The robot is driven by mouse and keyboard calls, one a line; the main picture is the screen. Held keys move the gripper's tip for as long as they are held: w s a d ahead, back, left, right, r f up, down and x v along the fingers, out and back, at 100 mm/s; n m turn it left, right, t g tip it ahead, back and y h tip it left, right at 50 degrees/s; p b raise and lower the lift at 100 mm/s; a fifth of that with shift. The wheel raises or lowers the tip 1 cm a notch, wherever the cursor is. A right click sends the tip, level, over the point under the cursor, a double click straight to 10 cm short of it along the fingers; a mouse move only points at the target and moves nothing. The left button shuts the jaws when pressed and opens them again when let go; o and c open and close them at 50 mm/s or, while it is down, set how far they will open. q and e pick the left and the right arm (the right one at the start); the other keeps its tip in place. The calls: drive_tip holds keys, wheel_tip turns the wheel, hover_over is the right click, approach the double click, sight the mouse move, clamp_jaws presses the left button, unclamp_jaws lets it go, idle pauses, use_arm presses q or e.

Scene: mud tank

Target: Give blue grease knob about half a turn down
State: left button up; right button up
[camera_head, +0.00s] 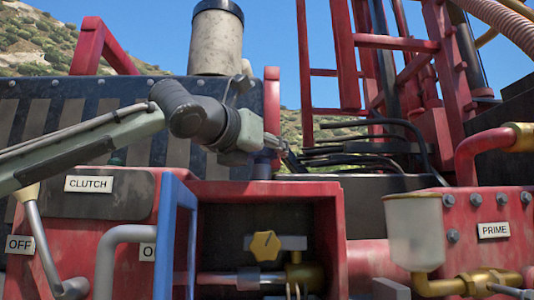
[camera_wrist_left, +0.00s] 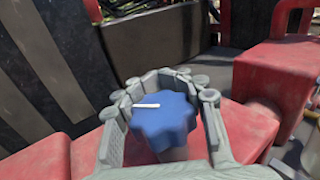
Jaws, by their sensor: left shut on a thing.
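The blue grease knob (camera_wrist_left: 168,126) shows in the left wrist view as a lobed blue cap with a short white line on top. The line lies nearly level in the picture, on the cap's left part. My left gripper (camera_wrist_left: 162,86) is shut on the knob, with its grey fingers on both sides of the cap. In the head view my left gripper (camera_head: 288,156) is at the end of the arm from the left, above the red housing; I cannot clearly make out the knob there. My right gripper is in neither view.
Below is a red recess with a yellow knob (camera_head: 265,245) and brass fittings. A blue bar (camera_head: 176,235) stands left of it, near the CLUTCH label (camera_head: 88,184). A white cup (camera_head: 413,228) stands at right near the PRIME label (camera_head: 494,230). Black hoses (camera_head: 365,150) run behind the gripper.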

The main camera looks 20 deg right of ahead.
use_arm(q)
drive_tip(key=shift+s+d+m+g+h, duration=0.2)
drive_tip(key=shift+m+g+h, duration=0.45)
drive_tip(key=shift+g, duration=0.25)
drive_tip(key=shift+s+d+m+g+h, duration=0.1)
drive_tip(key=shift+s+m+g+h, duration=0.1)
drive_tip(key=shift+m+g+h, duration=0.5)
drive_tip(key=shift+g, duration=0.4)
drive_tip(key=o, duration=1.4)
drive_tip(key=shift+c, duration=0.2)
drive_tip(key=v, duration=1.2)
drive_tip(key=shift+s, duration=0.1)
